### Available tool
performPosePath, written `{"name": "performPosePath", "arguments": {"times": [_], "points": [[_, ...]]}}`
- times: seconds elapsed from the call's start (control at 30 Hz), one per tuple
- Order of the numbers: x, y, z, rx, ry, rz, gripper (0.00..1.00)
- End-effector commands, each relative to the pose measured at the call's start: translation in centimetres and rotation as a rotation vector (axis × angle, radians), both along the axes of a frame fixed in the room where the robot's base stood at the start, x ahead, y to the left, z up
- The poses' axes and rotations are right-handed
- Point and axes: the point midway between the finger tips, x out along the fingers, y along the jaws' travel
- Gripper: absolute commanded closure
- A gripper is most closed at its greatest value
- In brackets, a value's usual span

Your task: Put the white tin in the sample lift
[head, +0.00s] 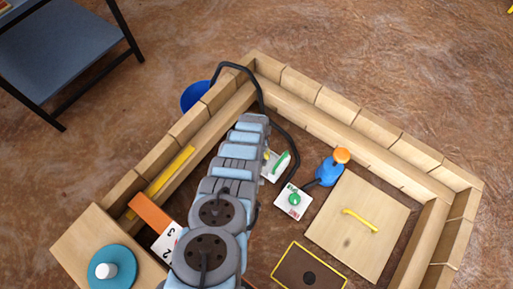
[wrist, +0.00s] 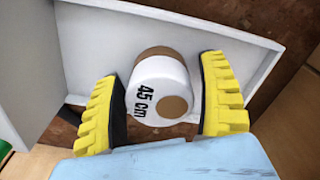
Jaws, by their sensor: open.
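In the wrist view, a white cylinder (wrist: 157,88) marked "45 cm", with brown patches at its rim and end, lies between the yellow fingers of my gripper (wrist: 160,75). It looks like the white tin. The gripper is open, with one finger on each side. The left finger is close to the cylinder and the right one has a small gap. The cylinder is in front of a white, walled tray-like housing (wrist: 225,42); I cannot tell whether this is the sample lift. In the head view my arm hides the gripper and this cylinder.
A wooden block wall (head: 335,110) encloses the work area. Inside are a wooden lid (head: 375,245) with a yellow handle, a blue bottle-like object (head: 328,170) with an orange top, and a white plate with a green knob (head: 293,201). A teal disc (head: 120,273) sits at lower left.

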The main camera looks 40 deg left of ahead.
Motion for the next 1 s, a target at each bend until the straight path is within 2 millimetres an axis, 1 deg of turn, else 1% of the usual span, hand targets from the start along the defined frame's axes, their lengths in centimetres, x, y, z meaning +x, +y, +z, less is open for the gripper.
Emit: {"name": "performPosePath", "arguments": {"times": [0.13, 0.27, 0.5, 0.57, 1.0], "points": [[0.0, 0.0, 0.2, -0.001, 0.001, 0.0, 0.25], [-0.1, -0.1, 1.1, -0.002, 0.002, -0.001, 0.25], [0.0, 0.0, 4.2, 0.001, 0.001, -0.001, 0.25], [-0.1, -0.1, 4.2, -0.002, 0.004, -0.001, 0.25], [-0.1, 0.0, 8.5, -0.001, 0.001, 0.0, 0.25]]}}
